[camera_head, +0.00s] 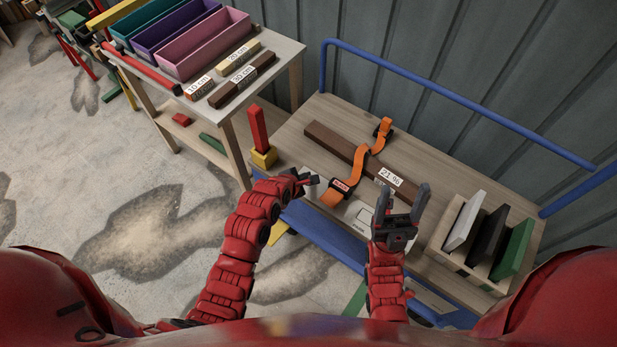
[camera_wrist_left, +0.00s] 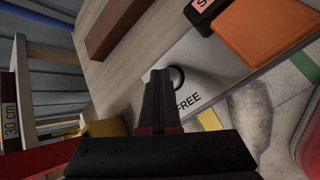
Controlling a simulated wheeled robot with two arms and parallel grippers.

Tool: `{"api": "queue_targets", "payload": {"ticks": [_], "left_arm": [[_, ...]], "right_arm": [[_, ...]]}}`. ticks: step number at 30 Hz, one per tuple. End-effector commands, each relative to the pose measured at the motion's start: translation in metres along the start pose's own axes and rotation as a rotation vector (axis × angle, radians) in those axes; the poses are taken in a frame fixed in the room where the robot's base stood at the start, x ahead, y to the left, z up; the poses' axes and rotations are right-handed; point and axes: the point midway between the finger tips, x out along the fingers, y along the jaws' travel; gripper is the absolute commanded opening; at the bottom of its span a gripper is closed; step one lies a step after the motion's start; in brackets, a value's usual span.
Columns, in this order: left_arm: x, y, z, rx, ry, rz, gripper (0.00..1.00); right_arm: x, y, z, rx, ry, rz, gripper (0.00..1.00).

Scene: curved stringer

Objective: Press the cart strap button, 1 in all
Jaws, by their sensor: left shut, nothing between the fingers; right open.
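The cart (camera_head: 300,125) has a wooden top and blue rails. An orange strap (camera_head: 358,165) crosses a dark brown bar labelled 21.96 (camera_head: 335,142) on it. The strap's orange buckle (camera_wrist_left: 262,28) lies at the cart's near edge. A white plate (camera_wrist_left: 215,62) marked FREE carries a dark-ringed round button (camera_wrist_left: 177,77). My left gripper (camera_head: 311,181) is shut and empty; in the left wrist view its tips (camera_wrist_left: 163,78) overlap the button's left side, and I cannot tell whether they touch it. My right gripper (camera_head: 403,194) is open and empty above the cart's near edge.
A red post in a yellow block (camera_head: 263,155) stands at the cart's left corner. A rack (camera_head: 452,238) with white, black and green boards stands at the right. A table (camera_head: 288,52) with coloured bins and labelled bars is at the upper left. A wall is behind.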

Motion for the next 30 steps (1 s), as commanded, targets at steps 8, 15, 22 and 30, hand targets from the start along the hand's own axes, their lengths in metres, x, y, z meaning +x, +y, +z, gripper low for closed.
{"api": "queue_targets", "payload": {"ticks": [8, 15, 22, 30], "left_arm": [[-0.009, 0.007, 0.006, 0.000, 0.001, 0.001, 0.00], [-0.009, 0.007, 0.006, 0.001, 0.000, 0.001, 0.00], [-0.019, 0.014, 0.015, 0.000, -0.002, 0.002, 0.00], [-0.039, 0.029, 0.028, 0.000, -0.002, 0.003, 0.00]], "right_arm": [[0.013, 0.001, -0.002, 0.000, 0.000, 0.000, 0.64], [0.012, 0.001, -0.002, 0.000, 0.000, 0.000, 0.64], [0.025, 0.001, -0.004, 0.000, 0.000, 0.000, 0.64], [0.048, 0.002, -0.008, 0.000, 0.000, 0.000, 0.64]]}}
